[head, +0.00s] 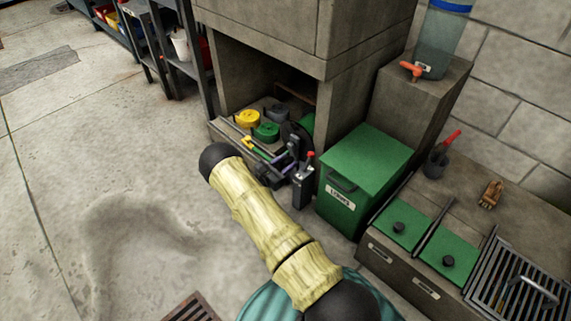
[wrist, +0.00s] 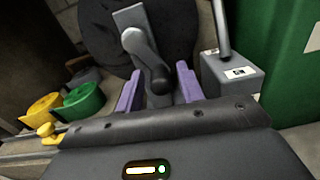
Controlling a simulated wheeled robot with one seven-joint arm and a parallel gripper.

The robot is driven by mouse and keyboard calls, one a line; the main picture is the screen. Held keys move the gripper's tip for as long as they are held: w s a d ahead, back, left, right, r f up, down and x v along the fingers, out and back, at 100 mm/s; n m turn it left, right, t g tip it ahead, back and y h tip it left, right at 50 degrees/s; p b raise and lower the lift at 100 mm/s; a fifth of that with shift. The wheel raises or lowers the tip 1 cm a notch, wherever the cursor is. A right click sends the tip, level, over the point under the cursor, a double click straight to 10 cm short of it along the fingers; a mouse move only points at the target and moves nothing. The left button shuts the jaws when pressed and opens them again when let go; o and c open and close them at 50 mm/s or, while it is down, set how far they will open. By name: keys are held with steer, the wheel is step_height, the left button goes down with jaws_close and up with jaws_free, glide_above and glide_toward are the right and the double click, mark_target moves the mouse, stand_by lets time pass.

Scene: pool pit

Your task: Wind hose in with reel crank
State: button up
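The hose reel shows as a dark round disc (wrist: 100,30) at the top of the wrist view and in the low bay of the grey cabinet in the head view (head: 291,129). A grey crank arm (wrist: 130,18) stands in front of the disc. Its dark rounded handle (wrist: 147,58) points toward my wrist camera. My gripper (wrist: 158,86) has two purple fingers, spread apart, with the crank handle between them. I see gaps beside the handle. In the head view my gripper (head: 275,163) is at the reel, partly hidden by my arm. The hose itself is not clear.
A grey box with a lever (wrist: 230,75) stands close right of my gripper. A green lidded bin (head: 362,172) is right of the reel. Yellow (head: 247,118) and green (head: 266,131) coils lie to the left in the bay. The floor at left is clear.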

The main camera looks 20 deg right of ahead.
jaws_close()
steer(key=shift+a, duration=0.15)
steer(key=shift+w+m, duration=0.1)
steer(key=shift+m, duration=0.3)
steer(key=w+a+r+m+p, duration=0.1)
steer(key=w+r+m+p, duration=0.1)
steer(key=m, duration=0.8)
steer(key=w+a+r+m+p, duration=0.1)
steer(key=w+m+p, duration=0.2)
steer(key=m+p, duration=0.3)
steer(key=shift+w+r+m+t, duration=0.3)
steer(key=shift+w+r+m, duration=0.1)
steer(key=shift+m, duration=2.4)
steer(key=shift+o, duration=1.1)
jaws_free()
